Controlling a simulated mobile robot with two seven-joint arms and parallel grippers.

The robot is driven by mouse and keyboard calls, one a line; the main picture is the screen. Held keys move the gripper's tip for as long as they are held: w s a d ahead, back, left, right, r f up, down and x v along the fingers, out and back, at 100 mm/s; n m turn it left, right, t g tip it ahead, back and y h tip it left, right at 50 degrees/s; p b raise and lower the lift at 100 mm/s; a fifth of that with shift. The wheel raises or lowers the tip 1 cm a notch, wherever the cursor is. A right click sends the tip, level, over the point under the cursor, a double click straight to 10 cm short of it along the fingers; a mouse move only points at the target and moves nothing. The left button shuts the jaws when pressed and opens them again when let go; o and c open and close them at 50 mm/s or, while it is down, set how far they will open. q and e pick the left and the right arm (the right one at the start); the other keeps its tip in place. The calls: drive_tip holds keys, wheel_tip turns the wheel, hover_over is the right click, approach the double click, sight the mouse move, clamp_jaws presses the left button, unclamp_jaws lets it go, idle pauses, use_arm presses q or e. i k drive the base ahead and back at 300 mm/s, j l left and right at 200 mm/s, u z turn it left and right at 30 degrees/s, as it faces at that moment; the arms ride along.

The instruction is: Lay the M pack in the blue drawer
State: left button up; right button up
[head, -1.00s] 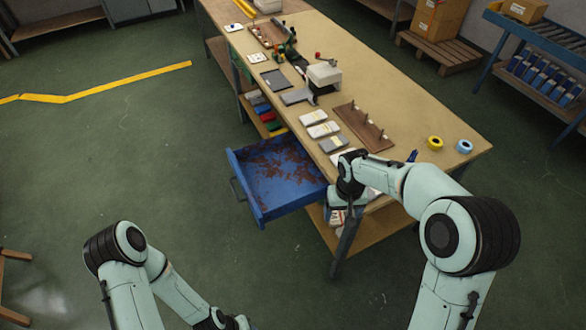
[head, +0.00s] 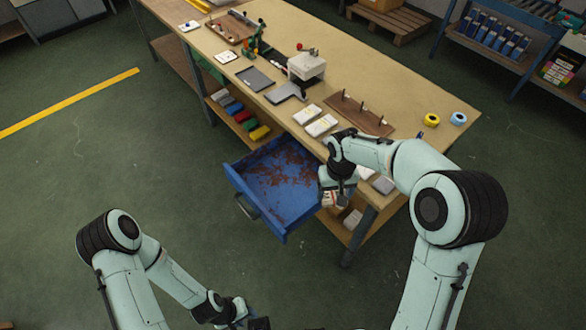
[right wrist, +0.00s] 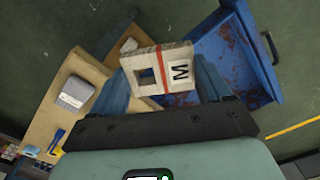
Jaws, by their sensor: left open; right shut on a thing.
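The M pack (right wrist: 179,84) is a pale pack with a square window, a red band and a black M on a white label. My right gripper (right wrist: 163,88) is shut on it in the right wrist view. In the head view the pack (head: 328,201) shows small below my right wrist, by the right side of the blue drawer (head: 272,180). The drawer is pulled out from the bench and looks empty, with brownish worn patches inside; it also shows at the upper right in the right wrist view (right wrist: 232,50). My left gripper (head: 258,323) is partly cut off at the bottom edge, away from the drawer.
The bench (head: 390,85) carries white packs (head: 320,125), a pegged brown board (head: 360,113), a white machine (head: 306,66) and two tape rolls. Coloured folded items (head: 240,117) lie on the shelf left of the drawer. Floor in front of the drawer is clear.

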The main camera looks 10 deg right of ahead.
sight(276, 190)
drive_tip(key=i+j, duration=0.2)
drive_tip(key=j, duration=0.15)
drive_tip(key=i+j+z, duration=0.15)
drive_tip(key=j, duration=0.15)
drive_tip(key=i+j, duration=0.2)
drive_tip(key=j, duration=0.15)
drive_tip(key=i+j+z, duration=0.1)
drive_tip(key=j, duration=0.25)
drive_tip(key=i, duration=0.05)
